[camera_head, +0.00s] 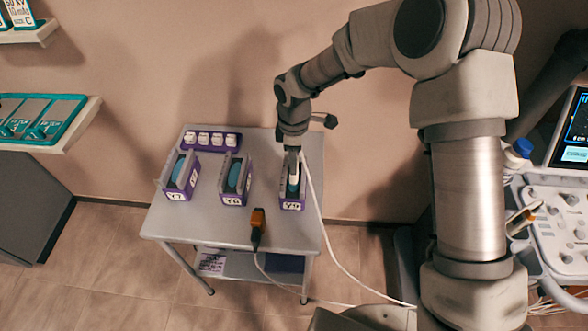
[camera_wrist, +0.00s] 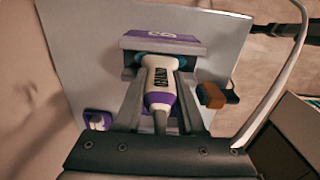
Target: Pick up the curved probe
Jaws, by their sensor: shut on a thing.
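A white probe (camera_wrist: 160,78) with a purple band and a blue end sits in the right-hand purple holder (camera_head: 292,204) on the grey table (camera_head: 205,220). Its blue end lies at the holder, which shows at the top of the wrist view (camera_wrist: 165,42). My gripper (camera_head: 293,168) reaches down into this holder from above. In the wrist view its fingers (camera_wrist: 160,95) are on both sides of the probe's body and shut on it. The probe's tip is hidden in the holder, so I cannot tell its curve.
Two more purple holders, at the left (camera_head: 178,192) and middle (camera_head: 234,198), hold blue-green items. A purple rack (camera_head: 211,142) stands behind them. An orange and black thing (camera_head: 257,222) with a cable is at the front edge. A white cable (camera_head: 325,240) hangs right of the table, near the ultrasound console (camera_head: 560,215).

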